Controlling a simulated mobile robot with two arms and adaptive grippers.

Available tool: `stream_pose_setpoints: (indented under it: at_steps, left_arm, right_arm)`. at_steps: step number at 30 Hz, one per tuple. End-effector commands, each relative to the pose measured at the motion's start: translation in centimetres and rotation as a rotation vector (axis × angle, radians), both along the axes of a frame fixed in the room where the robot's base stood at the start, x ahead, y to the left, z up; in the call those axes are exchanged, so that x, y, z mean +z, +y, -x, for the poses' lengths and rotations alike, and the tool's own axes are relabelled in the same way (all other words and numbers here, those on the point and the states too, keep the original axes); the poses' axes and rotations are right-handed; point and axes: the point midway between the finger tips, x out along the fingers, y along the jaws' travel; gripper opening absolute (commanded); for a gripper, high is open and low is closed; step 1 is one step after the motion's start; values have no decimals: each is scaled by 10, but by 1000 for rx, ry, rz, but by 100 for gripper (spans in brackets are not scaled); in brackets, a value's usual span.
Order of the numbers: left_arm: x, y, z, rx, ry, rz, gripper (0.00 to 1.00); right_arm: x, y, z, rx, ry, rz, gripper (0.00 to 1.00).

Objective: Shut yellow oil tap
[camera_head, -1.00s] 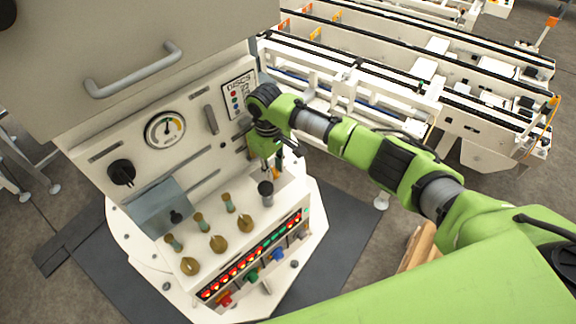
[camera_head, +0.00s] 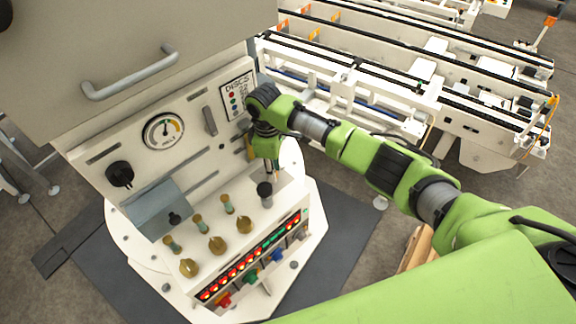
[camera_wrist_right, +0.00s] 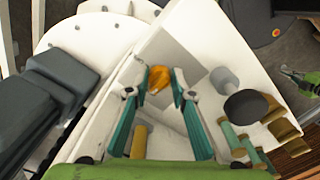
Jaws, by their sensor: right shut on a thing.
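The yellow oil tap shows in the right wrist view as an orange-yellow knob (camera_wrist_right: 158,82) in a pale recess of the machine panel. My right gripper (camera_wrist_right: 158,94) is shut on it, one finger on each side. In the head view my right gripper (camera_head: 272,170) points down at the panel's right end, beside a dark-topped knob (camera_head: 265,194), and mostly hides the tap. The tap's exact turn angle cannot be told. My left gripper is not in view.
Several brass taps (camera_head: 217,244) stand left of the gripper on the panel (camera_head: 215,270). Lit buttons (camera_head: 250,258) run along its front edge. A gauge (camera_head: 163,132) and a black knob (camera_head: 120,173) are on the upright face. Conveyors (camera_head: 400,95) stand behind right.

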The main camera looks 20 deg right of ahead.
Motion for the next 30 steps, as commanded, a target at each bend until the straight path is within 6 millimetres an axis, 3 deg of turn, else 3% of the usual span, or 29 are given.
stream_pose_setpoints:
  at_steps: [9,10,12,23,30]
  left_arm:
    - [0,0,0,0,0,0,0]
    - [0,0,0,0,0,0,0]
    - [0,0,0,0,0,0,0]
    - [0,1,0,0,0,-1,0]
    - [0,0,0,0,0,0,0]
  right_arm:
    - [0,-1,1,3,2,2,1]
    - [0,-1,1,3,3,2,25]
    - [0,-1,1,3,3,2,39]
    - [2,1,1,2,1,0,39]
    - [36,-1,1,3,-5,-2,39]
